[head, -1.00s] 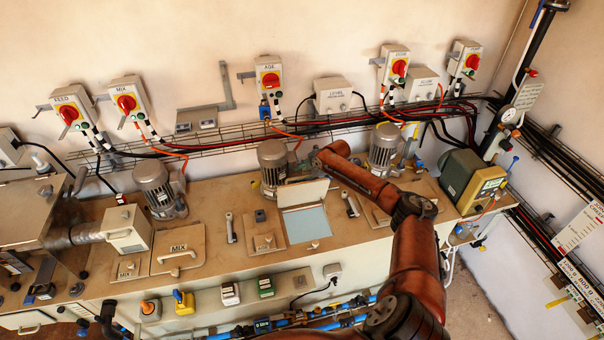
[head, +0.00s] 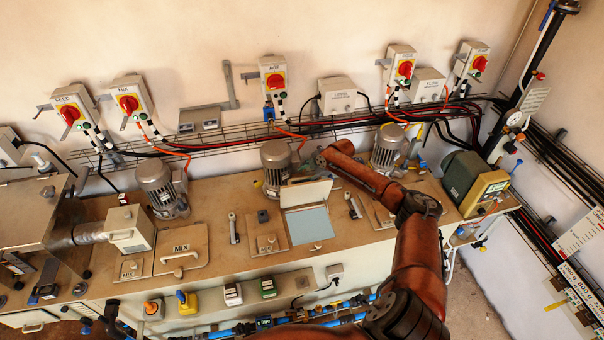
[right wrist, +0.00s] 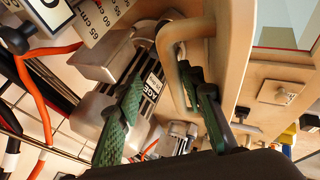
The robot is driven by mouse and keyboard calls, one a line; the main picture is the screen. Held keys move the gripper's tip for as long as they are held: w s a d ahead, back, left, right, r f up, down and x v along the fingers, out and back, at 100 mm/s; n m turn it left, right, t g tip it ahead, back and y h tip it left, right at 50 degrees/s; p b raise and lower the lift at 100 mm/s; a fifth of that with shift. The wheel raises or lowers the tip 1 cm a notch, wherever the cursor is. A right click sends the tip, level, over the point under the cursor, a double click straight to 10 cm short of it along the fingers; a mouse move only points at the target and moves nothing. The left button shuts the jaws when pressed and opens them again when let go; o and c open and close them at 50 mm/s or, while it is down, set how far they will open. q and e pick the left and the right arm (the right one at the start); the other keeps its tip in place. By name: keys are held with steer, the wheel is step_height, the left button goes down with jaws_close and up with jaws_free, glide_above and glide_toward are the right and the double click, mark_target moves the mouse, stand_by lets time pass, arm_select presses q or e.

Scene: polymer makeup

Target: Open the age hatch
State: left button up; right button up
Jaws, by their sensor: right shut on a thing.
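The age hatch lid (head: 306,194) stands raised at the back edge of its square opening in the head view. The opening (head: 309,225) shows a flat light-blue surface inside. My right gripper (head: 300,180) is behind the raised lid, mostly hidden by it and by my arm. In the right wrist view the green-padded fingers of my right gripper (right wrist: 165,85) are on either side of the tan U-shaped hatch handle (right wrist: 170,40), shut on it. The raised lid also shows in the right wrist view (right wrist: 232,55). My left gripper is out of view.
The closed MIX hatch (head: 181,250) lies to the left. A green-and-beige unit (head: 475,183) stands at the right. The AGE switch box (head: 273,75) is on the wall above cable trays.

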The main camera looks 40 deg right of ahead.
steer(key=d+r, duration=0.2)
steer(key=r, duration=0.1)
steer(key=d+r+p, duration=0.1)
steer(key=r, duration=0.1)
steer(key=shift+w, duration=0.3)
steer(key=shift+o, duration=0.2)
steer(key=shift+s+d+r+p, duration=0.15)
steer(key=shift+s+r+p, duration=0.05)
steer(key=shift+r+p, duration=0.3)
steer(key=shift+s+d+r+p, duration=0.15)
steer(key=shift+s+r+p, duration=0.05)
steer(key=shift+r+p, duration=0.25)
steer(key=shift+s+d+r, duration=0.15)
steer(key=shift+s+r, duration=0.05)
steer(key=shift+r, duration=0.2)
steer(key=shift+c, duration=0.2)
steer(key=p+v, duration=0.3)
steer(key=v, duration=0.1)
steer(key=shift+w+r, duration=0.15)
steer(key=shift+r, duration=0.1)
